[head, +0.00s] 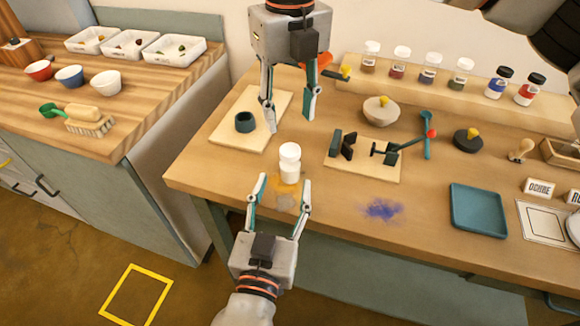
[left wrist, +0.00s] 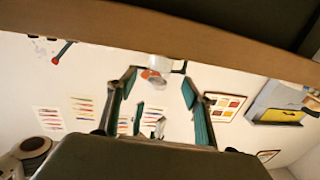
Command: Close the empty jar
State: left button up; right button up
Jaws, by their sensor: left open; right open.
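A small white jar (head: 289,170) with a white top (head: 289,150) stands upright near the table's front edge. I cannot tell whether that top is a seated lid. My left gripper (head: 285,190) is open and empty, just in front of the jar, with its fingers pointing toward it. In the left wrist view the white jar (left wrist: 160,63) shows beyond the open fingers (left wrist: 157,85), partly hidden by the table edge. My right gripper (head: 290,122) is open and empty above and slightly behind the jar, fingers pointing down.
Several pigment jars (head: 430,68) stand on the rear shelf. A board with a dark ring (head: 245,122) is left of the jar; a board with dark holders (head: 368,160) is right. A blue tray (head: 478,208) lies further right. Blue powder (head: 383,209) marks the table front.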

aim_at(288, 172)
pick_arm(q)
jog(key=w, duration=0.3)
jog(key=w+d, duration=0.1)
jog(key=w, duration=0.3)
jog(key=shift+w+d, duration=0.2)
jog(key=shift+w, duration=0.05)
grip_shut()
